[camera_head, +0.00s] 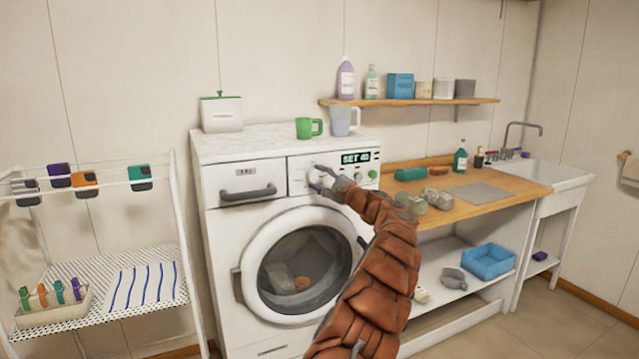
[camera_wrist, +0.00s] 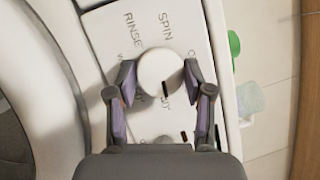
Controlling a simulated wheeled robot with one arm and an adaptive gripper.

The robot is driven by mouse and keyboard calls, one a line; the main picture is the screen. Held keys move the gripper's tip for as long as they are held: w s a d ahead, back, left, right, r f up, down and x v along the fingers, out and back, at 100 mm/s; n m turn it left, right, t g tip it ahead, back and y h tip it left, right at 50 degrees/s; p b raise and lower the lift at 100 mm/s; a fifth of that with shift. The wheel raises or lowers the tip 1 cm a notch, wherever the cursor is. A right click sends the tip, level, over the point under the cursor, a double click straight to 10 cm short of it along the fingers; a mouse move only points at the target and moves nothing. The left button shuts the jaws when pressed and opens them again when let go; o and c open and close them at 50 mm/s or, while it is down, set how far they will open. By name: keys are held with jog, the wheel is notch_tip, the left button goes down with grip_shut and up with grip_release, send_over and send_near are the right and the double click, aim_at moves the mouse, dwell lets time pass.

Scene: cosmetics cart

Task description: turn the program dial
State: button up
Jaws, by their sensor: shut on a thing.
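The program dial (camera_wrist: 158,68) is a round white knob with a dark pointer mark on its rim, at the lower right in the wrist view. Words such as RINSE and SPIN are printed around it on the white panel (camera_wrist: 107,45). My gripper (camera_wrist: 160,82) has one finger on each side of the dial and is shut on it. In the head view my gripper (camera_head: 322,181) reaches the front panel of the washing machine (camera_head: 222,225), left of the display (camera_head: 355,158) reading "SET 40".
The detergent drawer (camera_head: 245,182) is left of the dial, and the round door (camera_head: 262,235) is below. A wooden counter (camera_head: 510,186) lies to the right, a drying rack (camera_head: 182,210) to the left.

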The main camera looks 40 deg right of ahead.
jog(key=shift+d+m, duration=0.1)
jog(key=shift+m, duration=0.6)
jog(key=o, duration=1.2)
jog(key=shift+c, duration=0.2)
jog(key=shift+s, duration=0.15)
jog(key=s+f, duration=0.2)
jog(key=s, duration=0.9)
jog(key=shift+s+f, duration=0.25)
jog(key=shift+f, duration=0.05)
jog(key=shift+d, duration=0.1)
